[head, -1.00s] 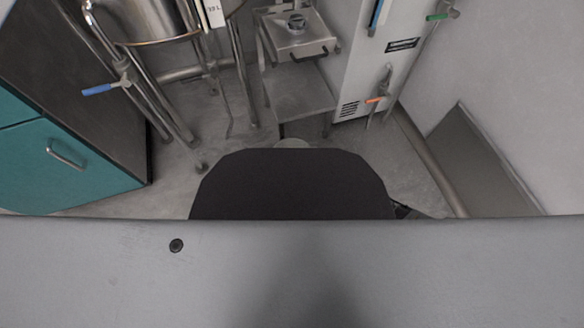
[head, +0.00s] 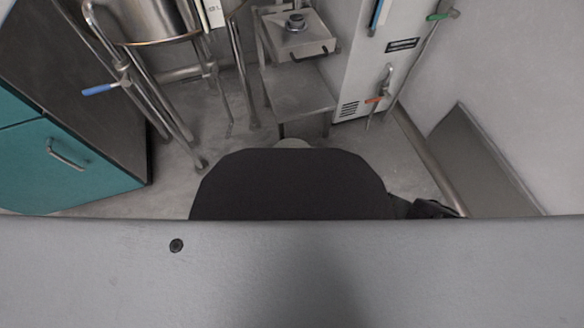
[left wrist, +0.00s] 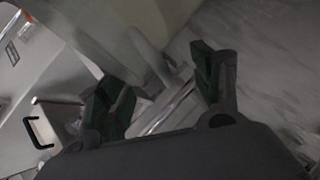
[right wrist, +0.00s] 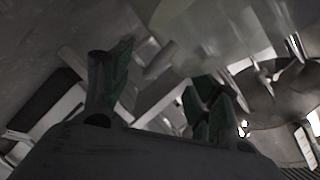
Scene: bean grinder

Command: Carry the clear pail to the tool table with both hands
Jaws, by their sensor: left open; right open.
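My left gripper (left wrist: 160,88) is open in the left wrist view, with dark green finger pads apart and nothing held between them. My right gripper (right wrist: 158,92) is open in the right wrist view, also empty. Neither gripper shows in the head view. A pale translucent surface (left wrist: 95,28) lies beyond the left fingers, and a similar one (right wrist: 210,30) is above the right fingers. They may be the clear pail, but I cannot tell. A pale rounded edge (head: 293,143) shows behind my dark body in the head view, mostly hidden. I cannot identify the tool table.
A steel stand (head: 298,95) carries a metal box (head: 297,38) with a black handle. A steel vessel on legs (head: 155,22) stands left of it, beside a teal cabinet (head: 70,165). A white cabinet (head: 362,75) is at right. Some floor between them is bare.

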